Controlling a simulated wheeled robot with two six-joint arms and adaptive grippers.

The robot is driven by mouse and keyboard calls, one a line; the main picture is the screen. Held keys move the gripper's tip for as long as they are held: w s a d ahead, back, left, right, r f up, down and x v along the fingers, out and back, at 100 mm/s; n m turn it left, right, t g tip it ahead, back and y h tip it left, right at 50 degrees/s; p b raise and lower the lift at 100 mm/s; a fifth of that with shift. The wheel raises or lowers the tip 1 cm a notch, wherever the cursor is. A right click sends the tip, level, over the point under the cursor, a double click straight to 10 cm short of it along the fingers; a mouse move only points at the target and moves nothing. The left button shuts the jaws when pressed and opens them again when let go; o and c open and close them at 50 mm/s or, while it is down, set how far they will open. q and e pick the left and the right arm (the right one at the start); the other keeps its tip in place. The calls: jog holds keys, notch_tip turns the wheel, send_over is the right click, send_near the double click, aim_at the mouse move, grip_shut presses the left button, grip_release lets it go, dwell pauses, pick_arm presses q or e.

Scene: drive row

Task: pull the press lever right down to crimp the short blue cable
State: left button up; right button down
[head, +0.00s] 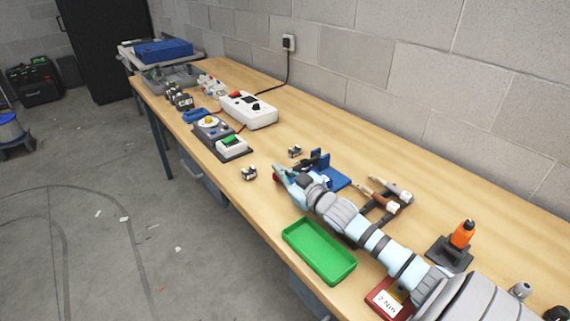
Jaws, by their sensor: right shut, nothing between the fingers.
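The press (338,179) is a small blue stand with black upper parts, on the bench right of the picture's middle. My right arm reaches in from the lower right and covers part of it. My right gripper (284,173) is shut and empty at the near left side of the press. A small red knob (276,177) shows at the fingertips; I cannot tell whether they touch it. The lever's angle is mostly hidden. I cannot make out the short blue cable at the press. My left gripper is not in view.
A green tray (318,251) lies under my right forearm's near side. Small connectors (249,173) stand left of the gripper. A white tester (248,110) stands further back. The bench's near edge is close.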

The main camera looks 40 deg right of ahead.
jog(key=shift+f, duration=0.15)
jog(key=s+a+r+p, duration=0.1)
jog(key=s+r+p, duration=0.4)
jog(key=s, duration=0.5)
jog(key=shift+s+a, duration=0.2)
jog(key=shift+s, duration=0.1)
